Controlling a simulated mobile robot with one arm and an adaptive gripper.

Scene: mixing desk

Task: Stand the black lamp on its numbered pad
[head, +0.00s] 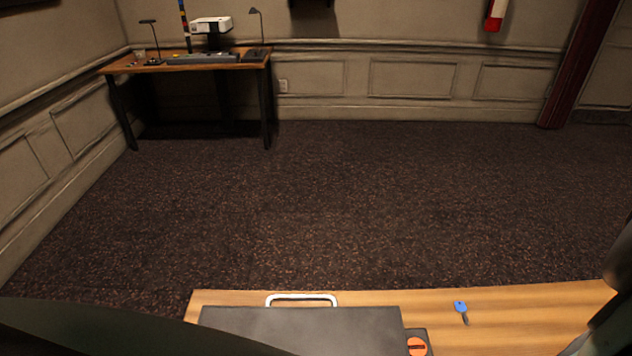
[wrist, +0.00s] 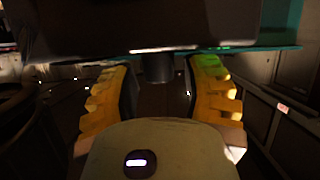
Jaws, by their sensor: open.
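Two dark, thin desk lamps stand on the far desk at the upper left of the head view. One lamp (head: 151,40) is at the desk's left side, the other lamp (head: 260,32) at its right side. I cannot tell which is the task's black lamp. No numbered pad can be made out at this distance. My gripper (wrist: 162,76) shows in the wrist view with its yellow fingers spread apart. A short dark cylinder (wrist: 157,68) under a wide dark shape appears between or beyond the fingertips; no contact is clear. The gripper is far from both lamps.
The far desk (head: 118,67) has dark legs and also holds a white projector-like device (head: 211,24) and a grey console (head: 203,59). Open carpet lies between.

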